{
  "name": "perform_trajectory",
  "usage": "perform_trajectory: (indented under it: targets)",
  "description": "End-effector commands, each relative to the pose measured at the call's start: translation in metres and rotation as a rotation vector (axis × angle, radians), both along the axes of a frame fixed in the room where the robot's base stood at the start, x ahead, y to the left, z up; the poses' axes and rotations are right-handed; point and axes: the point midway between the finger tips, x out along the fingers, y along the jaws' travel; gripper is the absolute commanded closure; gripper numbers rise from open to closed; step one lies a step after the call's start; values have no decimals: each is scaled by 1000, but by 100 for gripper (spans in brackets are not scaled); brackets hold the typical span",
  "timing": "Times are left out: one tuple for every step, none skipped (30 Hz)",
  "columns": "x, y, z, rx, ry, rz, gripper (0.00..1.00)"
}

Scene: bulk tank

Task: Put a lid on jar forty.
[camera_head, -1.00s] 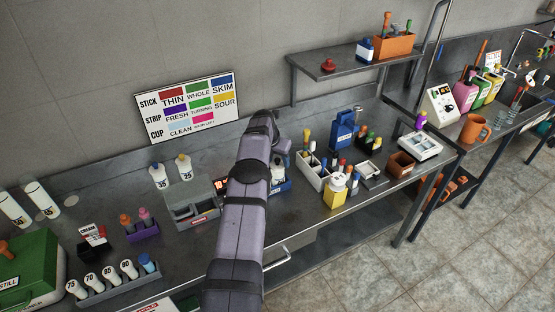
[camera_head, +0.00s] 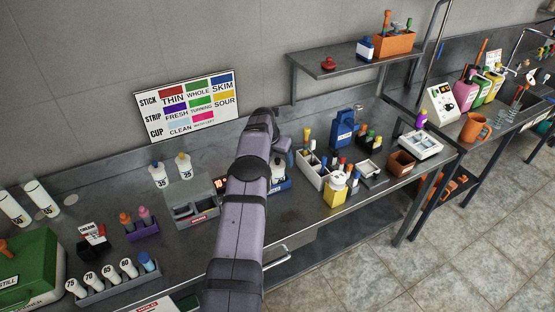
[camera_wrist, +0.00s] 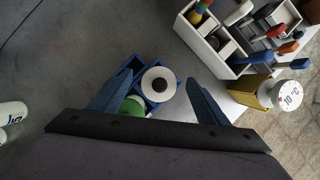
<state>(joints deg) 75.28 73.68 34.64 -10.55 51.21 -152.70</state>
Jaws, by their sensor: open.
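In the wrist view my gripper (camera_wrist: 158,72) is open, with a blue finger on each side of a round white top with a black centre (camera_wrist: 159,84). I cannot tell whether this top is a lid or a jar. It is in or over a small blue rack (camera_wrist: 126,75), with a green round thing (camera_wrist: 133,105) beside it. In the head view the blue rack (camera_head: 284,185) holds a white jar (camera_head: 277,171), and my arm partly hides both. Jars marked 35 (camera_head: 158,176) and 25 (camera_head: 184,168) stand at the back.
A front rack (camera_head: 115,287) holds several numbered jars. A grey device (camera_head: 195,203) stands left of my arm. A white divided box (camera_head: 312,170) and a yellow container (camera_head: 335,195) stand to the right. The bench between the grey device and front rack has some clear room.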

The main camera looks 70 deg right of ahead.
Motion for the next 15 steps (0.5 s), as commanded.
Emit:
perform_trajectory:
  targets:
    - [1,1,3,-1,-1,0,31]
    - [1,2,5,-2,-1,0,31]
    - [1,3,7,-2,0,1,31]
    - [1,4,10,-2,0,1,31]
    - [1,5,12,-2,0,1,31]
    - [1,6,15,-3,0,1,31]
    - [1,8,17,-2,0,1,31]
    - [2,9,21,-4,-1,2,31]
    - [2,10,24,-3,0,1,31]
    - [2,12,28,-3,0,1,31]
    - [2,13,31,-3,0,1,31]
    - [2,15,35,-3,0,1,31]
    - [2,16,37,-3,0,1,31]
    - [2,17,40,-3,-1,0,31]
    - [3,19,44,-3,-1,0,31]
